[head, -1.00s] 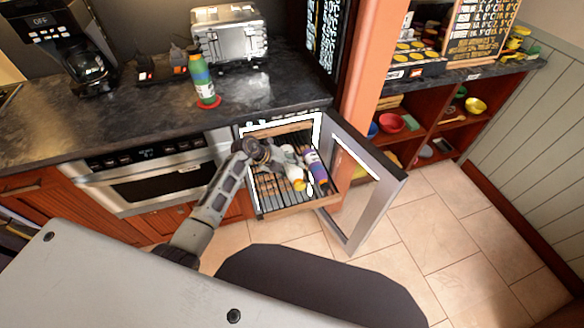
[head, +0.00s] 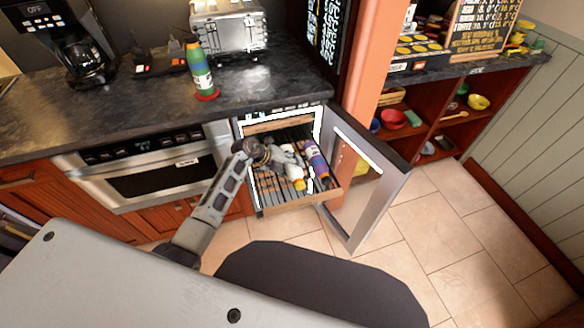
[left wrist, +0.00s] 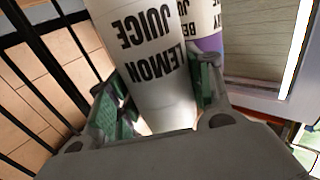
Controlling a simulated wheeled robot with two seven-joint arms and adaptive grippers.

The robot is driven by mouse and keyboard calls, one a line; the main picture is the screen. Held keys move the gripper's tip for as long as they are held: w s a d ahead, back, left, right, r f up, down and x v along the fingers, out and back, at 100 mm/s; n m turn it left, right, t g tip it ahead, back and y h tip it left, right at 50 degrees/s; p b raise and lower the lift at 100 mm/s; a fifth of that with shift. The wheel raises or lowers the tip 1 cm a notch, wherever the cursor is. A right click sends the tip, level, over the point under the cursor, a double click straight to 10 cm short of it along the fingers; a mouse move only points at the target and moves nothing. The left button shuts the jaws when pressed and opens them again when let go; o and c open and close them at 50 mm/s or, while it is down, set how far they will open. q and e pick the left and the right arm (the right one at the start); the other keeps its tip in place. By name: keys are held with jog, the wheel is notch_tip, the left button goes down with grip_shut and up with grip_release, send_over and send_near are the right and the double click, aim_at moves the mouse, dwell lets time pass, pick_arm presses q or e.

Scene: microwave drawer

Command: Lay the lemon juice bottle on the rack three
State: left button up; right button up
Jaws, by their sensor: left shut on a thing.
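The lemon juice bottle (head: 294,174), white with a yellow cap, is at the pulled-out slatted rack (head: 270,186) in the open appliance. My left gripper (head: 284,158) is shut on it, with one green-padded finger on each side of the bottle. In the left wrist view the bottle's "LEMON JUICE" label (left wrist: 150,60) shows between the fingers (left wrist: 160,90). I cannot tell whether the bottle touches the slats. The rack's number is not visible. My right gripper is not in view.
A purple-and-white bottle (head: 317,160) lies on the rack close to the right of the lemon juice bottle. The open door (head: 362,190) stands to the right. A green bottle (head: 201,72) stands on the dark counter (head: 140,110) above. Slats at the rack's left are bare.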

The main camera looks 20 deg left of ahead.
pick_arm(q)
jog(key=shift+o, duration=0.2)
jog(key=shift+s+d+f, duration=0.1)
jog(key=shift+s+f, duration=0.3)
jog(key=shift+f, duration=0.3)
jog(key=o, duration=1.4)
jog(key=shift+w+d+f, duration=0.1)
jog(key=shift+w+f, duration=0.05)
jog(key=shift+w, duration=0.05)
jog(key=shift+r, duration=0.2)
jog(key=shift+a, duration=0.2)
jog(key=shift+v, duration=5.95)
jog(key=shift+w+d+r, duration=0.1)
jog(key=shift+r, duration=0.05)
